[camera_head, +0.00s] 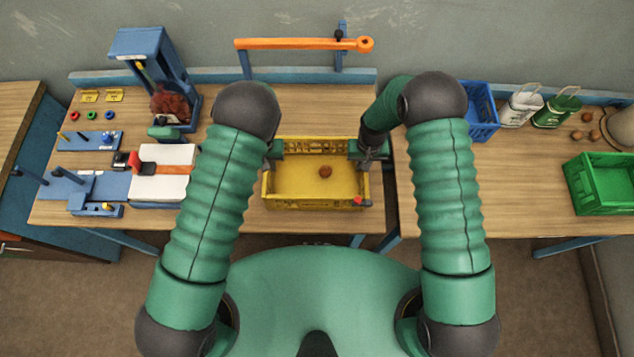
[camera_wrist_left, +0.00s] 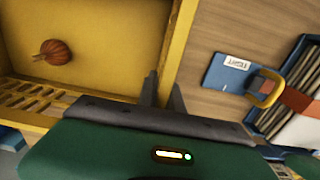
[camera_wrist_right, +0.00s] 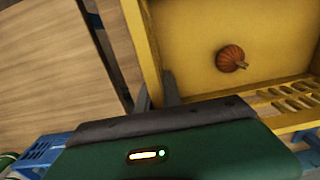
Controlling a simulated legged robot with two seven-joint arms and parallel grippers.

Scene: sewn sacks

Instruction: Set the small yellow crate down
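The small yellow crate (camera_head: 315,205) is at the front of the middle table, level, with one small orange-brown pumpkin-like thing (camera_head: 325,172) inside. My left gripper (camera_head: 274,152) is at its left end wall; in the left wrist view (camera_wrist_left: 164,92) the fingers straddle that wall. My right gripper (camera_head: 366,155) is at its right end wall; in the right wrist view (camera_wrist_right: 156,92) the fingers straddle the wall likewise. Both look shut on the crate. Its underside is hidden, so I cannot tell whether it touches the table.
Left of the crate stand a blue press-like machine (camera_head: 135,45), blue fixtures and a white pad (camera_head: 160,188). An orange bar (camera_head: 300,43) spans behind. A gap separates the right table, which holds a blue crate (camera_head: 482,105), small sacks (camera_head: 558,108) and a green crate (camera_head: 600,185).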

